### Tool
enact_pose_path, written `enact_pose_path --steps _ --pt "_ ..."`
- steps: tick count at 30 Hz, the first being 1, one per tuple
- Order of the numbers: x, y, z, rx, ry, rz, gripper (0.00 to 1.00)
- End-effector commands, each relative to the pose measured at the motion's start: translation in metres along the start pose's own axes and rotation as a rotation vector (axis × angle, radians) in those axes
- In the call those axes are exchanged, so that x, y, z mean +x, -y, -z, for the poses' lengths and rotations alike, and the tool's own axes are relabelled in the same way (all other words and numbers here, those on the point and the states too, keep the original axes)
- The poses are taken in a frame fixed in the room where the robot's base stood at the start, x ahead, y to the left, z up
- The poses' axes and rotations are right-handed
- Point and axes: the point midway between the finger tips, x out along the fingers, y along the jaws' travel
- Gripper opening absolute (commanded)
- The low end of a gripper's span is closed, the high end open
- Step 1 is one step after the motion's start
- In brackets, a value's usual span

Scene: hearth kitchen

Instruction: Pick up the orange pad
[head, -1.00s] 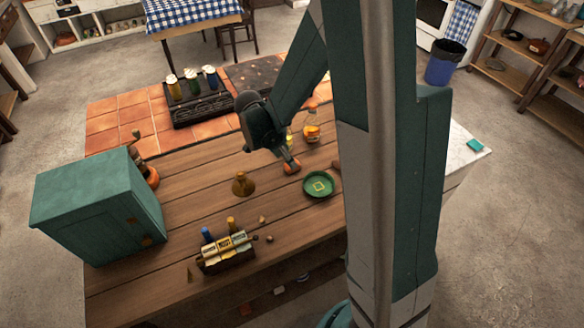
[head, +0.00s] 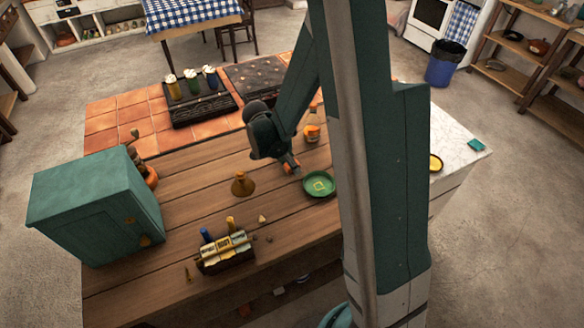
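My gripper (head: 289,167) points down over the middle of the wooden counter, left of and above the green plate (head: 319,184). Something orange shows at its fingertips. It is too small to tell whether this is the orange pad or part of the gripper, or whether the fingers are open or shut. I cannot clearly make out an orange pad elsewhere. A teal pad (head: 476,144) lies on the white marble top at the right.
An orange jar (head: 312,133) stands just behind my gripper. A brown conical flask (head: 243,184) stands to its left. A rack of labelled packets (head: 226,252) is at the front, and a teal cabinet (head: 95,205) at the left. Bare wood lies between the cabinet and flask.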

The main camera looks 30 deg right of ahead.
Motion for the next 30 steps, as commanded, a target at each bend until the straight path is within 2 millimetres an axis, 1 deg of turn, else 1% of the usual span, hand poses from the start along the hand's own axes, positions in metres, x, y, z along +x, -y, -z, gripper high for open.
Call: enact_pose_path --steps 15,21,22,30 --pt "-0.0002 0.0001 -0.0001 0.000 0.000 0.000 0.43" --pt "-0.0002 0.0001 -0.0001 -0.001 0.000 0.000 0.16" --pt "-0.0002 0.0001 -0.0001 -0.001 0.000 0.000 0.15" --pt "-0.0003 0.0001 0.0000 0.000 0.000 0.000 0.15"
